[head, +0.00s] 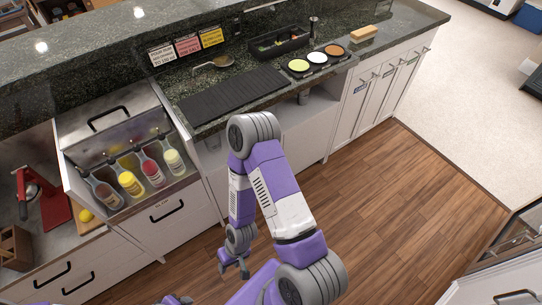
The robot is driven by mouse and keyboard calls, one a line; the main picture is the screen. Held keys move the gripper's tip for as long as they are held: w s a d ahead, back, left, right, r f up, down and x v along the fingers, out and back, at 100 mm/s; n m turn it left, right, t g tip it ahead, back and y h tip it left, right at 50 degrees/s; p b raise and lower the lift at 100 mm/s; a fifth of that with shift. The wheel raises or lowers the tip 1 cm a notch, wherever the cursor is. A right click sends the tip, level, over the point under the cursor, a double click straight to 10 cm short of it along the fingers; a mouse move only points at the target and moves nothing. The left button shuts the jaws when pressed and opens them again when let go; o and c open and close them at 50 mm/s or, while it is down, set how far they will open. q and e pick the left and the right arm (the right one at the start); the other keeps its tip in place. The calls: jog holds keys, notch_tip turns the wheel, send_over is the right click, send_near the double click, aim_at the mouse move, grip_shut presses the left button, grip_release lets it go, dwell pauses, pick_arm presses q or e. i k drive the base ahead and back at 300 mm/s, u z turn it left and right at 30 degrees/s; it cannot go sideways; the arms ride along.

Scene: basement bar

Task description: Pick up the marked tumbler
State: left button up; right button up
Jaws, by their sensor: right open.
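I cannot make out a marked tumbler anywhere in the head view. My right gripper (235,268) hangs low over the wooden floor, in front of the white cabinets. Its jaws are open and nothing shows between them. My purple and grey right arm crosses the middle of the view and hides part of the counter front and floor. Small purple and grey parts of mine show at the bottom edge, but no left gripper can be made out.
A dark bar mat (232,98) lies on the stone counter beside three garnish bowls (316,59), a black caddy (278,42) and a wooden block (363,34). An open steel bin (112,108) holds several bottles at left. Floor (400,200) is clear at right.

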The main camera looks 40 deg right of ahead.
aim_at(213, 145)
jog(key=z, duration=1.25)
jog(key=i, duration=0.6)
jog(key=u, duration=0.4)
